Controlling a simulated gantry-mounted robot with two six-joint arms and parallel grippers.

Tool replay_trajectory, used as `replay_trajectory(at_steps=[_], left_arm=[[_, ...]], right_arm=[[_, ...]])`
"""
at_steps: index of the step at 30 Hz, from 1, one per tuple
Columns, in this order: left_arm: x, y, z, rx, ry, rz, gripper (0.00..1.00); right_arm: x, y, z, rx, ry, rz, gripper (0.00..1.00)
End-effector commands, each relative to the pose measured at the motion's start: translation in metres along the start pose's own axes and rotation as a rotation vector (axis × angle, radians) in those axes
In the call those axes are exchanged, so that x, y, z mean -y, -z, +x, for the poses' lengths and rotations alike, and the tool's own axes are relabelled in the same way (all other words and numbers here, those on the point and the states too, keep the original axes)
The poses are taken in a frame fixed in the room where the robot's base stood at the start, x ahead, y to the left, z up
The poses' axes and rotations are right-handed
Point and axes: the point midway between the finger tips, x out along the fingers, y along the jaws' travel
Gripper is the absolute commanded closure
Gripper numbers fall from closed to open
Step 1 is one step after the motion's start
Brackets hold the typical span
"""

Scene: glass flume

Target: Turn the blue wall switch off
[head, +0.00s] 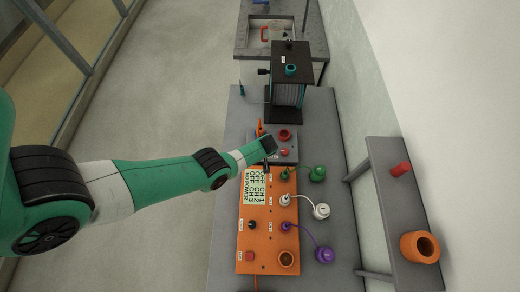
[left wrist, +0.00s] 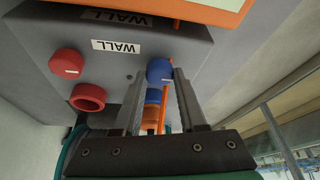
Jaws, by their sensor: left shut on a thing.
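The blue wall switch (left wrist: 159,70) is a round blue knob on the grey box with WALL labels (left wrist: 105,28), in the left wrist view. My left gripper (left wrist: 156,78) has its two fingers on either side of the blue knob and is shut on it. A blue and orange round part (left wrist: 152,112) shows lower between the fingers. In the head view my left gripper (head: 270,147) is over the grey box (head: 290,147) and hides the blue switch. I cannot tell from its look whether the switch is on or off. My right gripper is not in view.
Two red round parts (left wrist: 66,62) sit beside the switch on the box. An orange panel (head: 262,240) with a display and several cables lies nearer on the bench (head: 225,200). A black and teal apparatus (head: 290,75) stands behind. A shelf (head: 395,215) is on the right.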

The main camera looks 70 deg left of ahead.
Motion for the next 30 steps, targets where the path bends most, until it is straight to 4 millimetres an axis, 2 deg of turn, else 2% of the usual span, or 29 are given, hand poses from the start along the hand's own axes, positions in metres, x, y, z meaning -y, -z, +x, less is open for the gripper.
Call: replay_trajectory(at_steps=[12, 13, 17, 18, 26, 30], left_arm=[[0.001, -0.001, 0.001, 0.002, 0.003, -0.009, 1.00], [0.001, -0.001, 0.001, 0.002, 0.003, -0.009, 0.55], [0.001, -0.001, 0.001, 0.002, 0.003, -0.009, 0.32], [0.001, -0.001, 0.001, 0.002, 0.003, -0.008, 0.29], [0.000, 0.000, -0.001, 0.001, 0.002, -0.008, 0.29], [0.000, 0.001, -0.012, 0.001, 0.002, -0.006, 0.29]], right_arm=[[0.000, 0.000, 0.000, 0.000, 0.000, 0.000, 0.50], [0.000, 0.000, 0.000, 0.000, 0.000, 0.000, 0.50], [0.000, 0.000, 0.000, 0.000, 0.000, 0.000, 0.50], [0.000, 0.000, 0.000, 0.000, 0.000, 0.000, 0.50], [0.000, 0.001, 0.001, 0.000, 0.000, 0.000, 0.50], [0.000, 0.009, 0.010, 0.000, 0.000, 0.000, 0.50]])
